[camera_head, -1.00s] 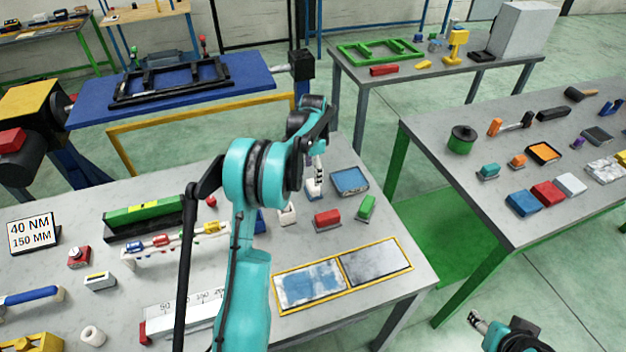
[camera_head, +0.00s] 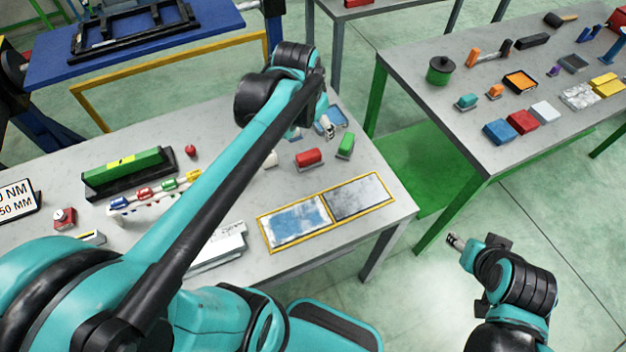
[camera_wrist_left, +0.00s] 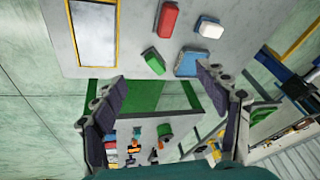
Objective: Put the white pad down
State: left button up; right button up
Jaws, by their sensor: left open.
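The white pad (camera_wrist_left: 209,27), a small white-topped block with a blue edge, lies on the grey table (camera_wrist_left: 125,50) beside a blue tray (camera_wrist_left: 190,63) in the left wrist view. In the head view the arm largely hides it. My left gripper (camera_wrist_left: 162,88) is open with nothing between its fingers. In the head view the left gripper (camera_head: 328,128) is at the blue tray (camera_head: 343,116), near the table's far right edge. My right gripper (camera_head: 455,240) is over the floor, right of the table; its jaws are too small to read.
A red block (camera_head: 309,158) and a green block (camera_head: 346,145) stand near the left gripper. A yellow-framed two-part mat (camera_head: 328,218) lies in front of them. A second table (camera_head: 440,115) with several parts stands right, across a gap.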

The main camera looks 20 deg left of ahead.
pick_arm(q)
jog(key=s+d+f+n+t, duration=0.1)
jog(key=s+d+f, duration=0.1)
jog(key=s, duration=0.4)
jog(key=s+d+f+n+t, duration=0.2)
jog(key=s+d, duration=0.2)
jog(key=s, duration=0.2)
jog(key=shift+s+f+h, duration=0.3)
jog(key=shift+f, duration=0.05)
notch_tip(320, 180, down, 7)
jog(key=b, duration=0.7)
jog(key=shift+f, duration=0.1)
